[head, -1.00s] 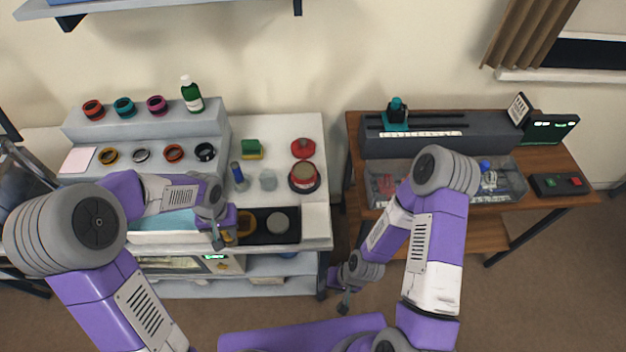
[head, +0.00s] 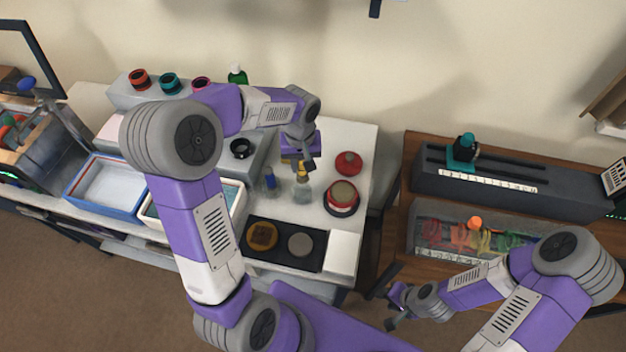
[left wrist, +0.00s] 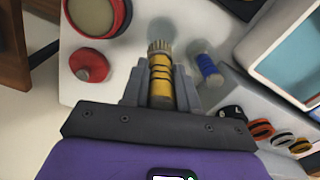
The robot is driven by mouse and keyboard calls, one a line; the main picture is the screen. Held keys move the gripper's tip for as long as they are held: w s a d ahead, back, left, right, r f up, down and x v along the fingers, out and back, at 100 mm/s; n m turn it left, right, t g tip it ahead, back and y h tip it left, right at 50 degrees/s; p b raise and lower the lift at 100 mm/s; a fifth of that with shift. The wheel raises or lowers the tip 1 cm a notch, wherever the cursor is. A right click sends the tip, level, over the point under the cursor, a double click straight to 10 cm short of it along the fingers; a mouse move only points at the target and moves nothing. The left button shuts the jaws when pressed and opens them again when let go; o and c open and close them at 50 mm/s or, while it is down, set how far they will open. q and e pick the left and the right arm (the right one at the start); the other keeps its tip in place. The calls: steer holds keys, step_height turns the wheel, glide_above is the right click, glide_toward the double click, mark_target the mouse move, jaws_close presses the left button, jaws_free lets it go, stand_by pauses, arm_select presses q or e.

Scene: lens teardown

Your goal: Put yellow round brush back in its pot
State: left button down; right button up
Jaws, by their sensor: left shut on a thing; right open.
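The yellow round brush (left wrist: 161,78) is between the fingers of my left gripper (left wrist: 160,90), which is shut on it; its pale bristles point away from my wrist. In the head view my left gripper (head: 303,164) holds the brush (head: 302,176) over a small clear pot (head: 302,193) on the white table. The brush's tip looks at or just above the pot's mouth; I cannot tell whether it is inside. A blue brush (head: 270,178) stands in another clear pot to the left and also shows in the left wrist view (left wrist: 207,66). My right gripper (head: 389,312) is open and empty, away from the table.
A red-rimmed round container (head: 342,197) and a red knobbed piece (head: 348,162) stand right of the pot. A black tray (head: 281,258) with two discs lies in front. A grey step (head: 257,158) with lens rings is at the left. A brown bench (head: 400,262) stands right.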

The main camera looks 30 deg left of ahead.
mark_target(300, 174)
arm_select(q)
steer(key=f, duration=0.3)
steer(key=f+b, duration=0.1)
steer(key=f, duration=0.1)
steer(key=shift+s+a+f, duration=0.15)
steer(key=shift+s, duration=0.15)
step_height(300, 174, down, 4)
steer(key=shift+r+b, duration=0.25)
steer(key=shift+b, duration=0.2)
steer(key=shift+w+f, duration=0.1)
steer(key=shift+f, duration=0.2)
steer(key=shift+f, duration=0.2)
steer(key=c, duration=0.9)
jaws_free()
steer(key=shift+o, duration=0.2)
steer(key=shift+r, duration=0.1)
